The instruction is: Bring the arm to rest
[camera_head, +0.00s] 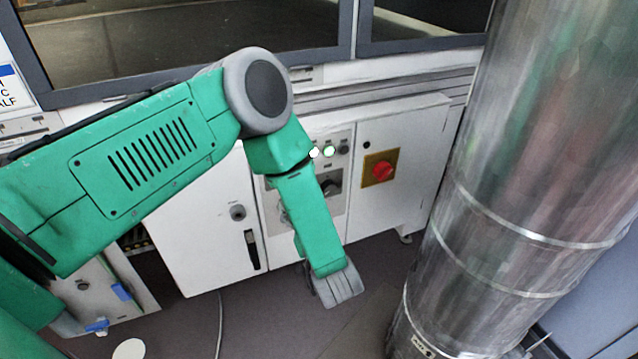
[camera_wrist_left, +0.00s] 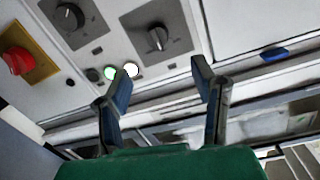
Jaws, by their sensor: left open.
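My left arm is green and comes in from the left in the head view, bends at a grey joint and points down. Its left gripper (camera_head: 338,288) hangs in front of the white control cabinet (camera_head: 408,185), over the dark floor in the picture. In the left wrist view the left gripper (camera_wrist_left: 164,72) shows two dark blue-grey fingers spread apart with nothing between them. One fingertip overlaps the lit white button (camera_wrist_left: 131,70) in the picture; I see no clear contact. The right gripper is not in view.
The cabinet carries a red rotary switch (camera_head: 383,170) on a yellow plate, a lit green button (camera_head: 329,151) and black knobs, one black knob (camera_wrist_left: 157,38) showing in the wrist view. A large shiny metal duct (camera_head: 535,150) stands at right. A cable (camera_head: 220,320) lies on the floor.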

